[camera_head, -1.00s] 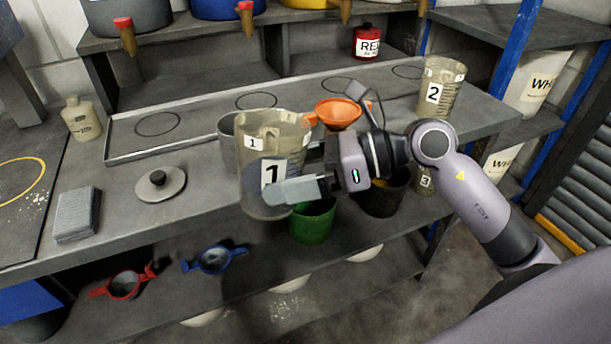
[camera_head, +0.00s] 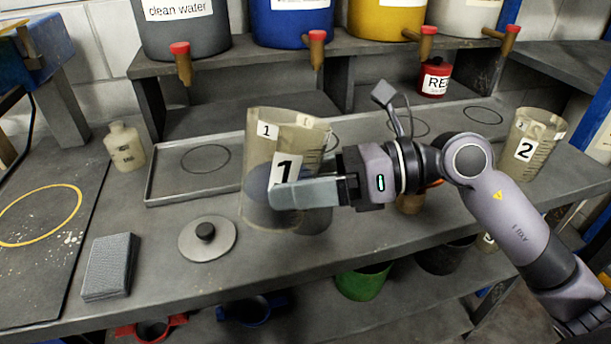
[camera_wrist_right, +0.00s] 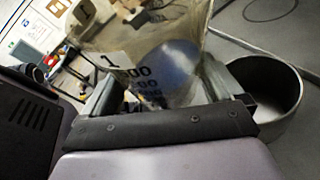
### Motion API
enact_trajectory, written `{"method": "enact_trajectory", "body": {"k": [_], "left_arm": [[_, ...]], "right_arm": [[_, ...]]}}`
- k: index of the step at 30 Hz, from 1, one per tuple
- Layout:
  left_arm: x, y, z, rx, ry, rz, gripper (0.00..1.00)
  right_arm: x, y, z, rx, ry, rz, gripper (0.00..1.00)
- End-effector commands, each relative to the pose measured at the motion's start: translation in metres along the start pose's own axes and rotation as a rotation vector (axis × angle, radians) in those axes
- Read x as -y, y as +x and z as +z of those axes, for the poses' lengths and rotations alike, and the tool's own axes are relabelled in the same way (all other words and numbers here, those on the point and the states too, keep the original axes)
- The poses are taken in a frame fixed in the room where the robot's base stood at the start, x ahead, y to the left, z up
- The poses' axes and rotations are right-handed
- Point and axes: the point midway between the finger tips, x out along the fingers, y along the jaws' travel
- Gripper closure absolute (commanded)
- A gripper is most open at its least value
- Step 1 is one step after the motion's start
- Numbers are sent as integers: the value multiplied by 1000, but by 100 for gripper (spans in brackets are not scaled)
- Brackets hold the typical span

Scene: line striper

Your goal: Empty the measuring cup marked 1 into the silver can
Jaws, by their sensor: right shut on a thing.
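The measuring cup marked 1 (camera_head: 262,165) is clear, tan-tinted and roughly upright, with something bluish inside. My right gripper (camera_head: 308,191) is shut on it and holds it above the counter. The cup also shows in the right wrist view (camera_wrist_right: 125,42), where the blue contents (camera_wrist_right: 172,68) are visible through its wall. In that view, an open grey metal can (camera_wrist_right: 288,118), apparently the silver can, stands to the right of the cup. In the head view the can is mostly or wholly hidden behind the cup. My left gripper is out of view.
A round lid (camera_head: 215,248), a grey sponge block (camera_head: 110,268) and a small bottle (camera_head: 126,148) lie or stand on the left of the counter. A shallow tray (camera_head: 165,185) runs along the back. Measuring cup 2 (camera_head: 520,168) stands at right.

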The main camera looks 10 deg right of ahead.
Motion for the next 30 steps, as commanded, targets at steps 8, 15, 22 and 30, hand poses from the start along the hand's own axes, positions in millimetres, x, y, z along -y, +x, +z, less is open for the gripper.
{"method": "enact_trajectory", "body": {"k": [8, 15, 22, 30], "left_arm": [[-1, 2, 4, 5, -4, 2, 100], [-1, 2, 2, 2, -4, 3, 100], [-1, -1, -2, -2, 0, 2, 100], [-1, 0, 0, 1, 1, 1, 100]], "right_arm": [[-9, 6, -1, 106, 176, 80, 56], [-9, 6, -2, 106, 180, 81, 56], [-13, 8, -2, 154, 266, 118, 56], [-12, 8, -2, 153, 262, 117, 56]]}}
